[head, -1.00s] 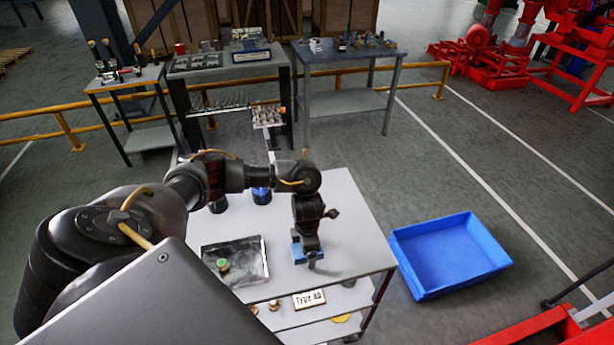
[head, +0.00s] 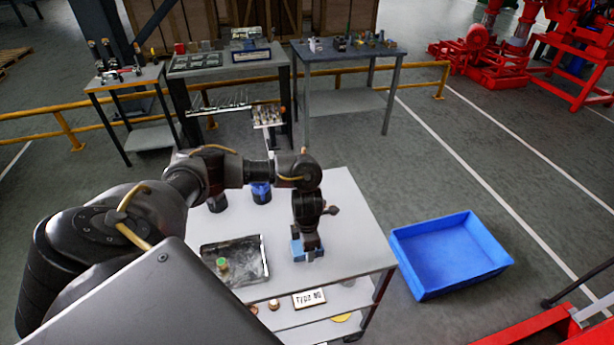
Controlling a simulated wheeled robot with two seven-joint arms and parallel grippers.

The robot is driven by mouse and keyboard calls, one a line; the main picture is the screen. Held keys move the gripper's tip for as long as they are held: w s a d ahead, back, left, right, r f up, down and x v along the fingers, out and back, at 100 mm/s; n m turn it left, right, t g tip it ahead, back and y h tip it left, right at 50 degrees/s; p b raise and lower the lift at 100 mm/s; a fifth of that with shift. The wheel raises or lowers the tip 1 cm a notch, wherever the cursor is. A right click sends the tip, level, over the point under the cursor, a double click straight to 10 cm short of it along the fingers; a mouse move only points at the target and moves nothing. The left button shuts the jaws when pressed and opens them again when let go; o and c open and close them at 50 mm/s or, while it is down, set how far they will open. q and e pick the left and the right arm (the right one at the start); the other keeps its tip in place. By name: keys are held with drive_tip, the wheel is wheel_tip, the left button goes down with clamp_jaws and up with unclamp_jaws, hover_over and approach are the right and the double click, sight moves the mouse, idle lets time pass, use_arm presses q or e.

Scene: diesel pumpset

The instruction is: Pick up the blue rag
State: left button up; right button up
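The blue rag (head: 297,254) is a small blue patch at the front right part of the white cart top (head: 345,215) in the head view. My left gripper (head: 309,254) points down directly at the rag and hides part of it. Blue shows around the fingertips. The fingers are too small and dark to tell whether they are closed on the rag, or whether the rag is clear of the cart top. My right gripper is not in view.
A dark metal tray (head: 251,272) with a green-topped item (head: 222,265) lies left of the rag. A large blue bin (head: 450,255) sits on the floor to the right. A lower shelf holds a "Type" sign (head: 309,298).

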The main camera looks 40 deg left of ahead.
use_arm(q)
drive_tip(key=r, duration=0.3)
drive_tip(key=shift+s+r, duration=0.1)
drive_tip(key=shift+s, duration=0.1)
drive_tip(key=s+d+r, duration=0.1)
drive_tip(key=s+r, duration=0.3)
drive_tip(key=s, duration=0.2)
drive_tip(key=s+d+r+p, duration=0.1)
drive_tip(key=s+r, duration=0.3)
drive_tip(key=s, duration=0.3)
drive_tip(key=shift+s+d+r, duration=0.2)
drive_tip(key=shift+d+r, duration=0.05)
drive_tip(key=shift+r, duration=0.1)
drive_tip(key=w+d+r+m+b, duration=0.1)
drive_tip(key=w+d+m+b, duration=0.3)
drive_tip(key=m, duration=1)
drive_tip(key=w+d+r+m+b, duration=0.2)
drive_tip(key=w+d+m+b, duration=0.2)
drive_tip(key=m, duration=1.1)
drive_tip(key=shift+w+d+r+b, duration=0.2)
drive_tip(key=shift+d+b, duration=0.3)
drive_tip(key=shift+d, duration=0.35)
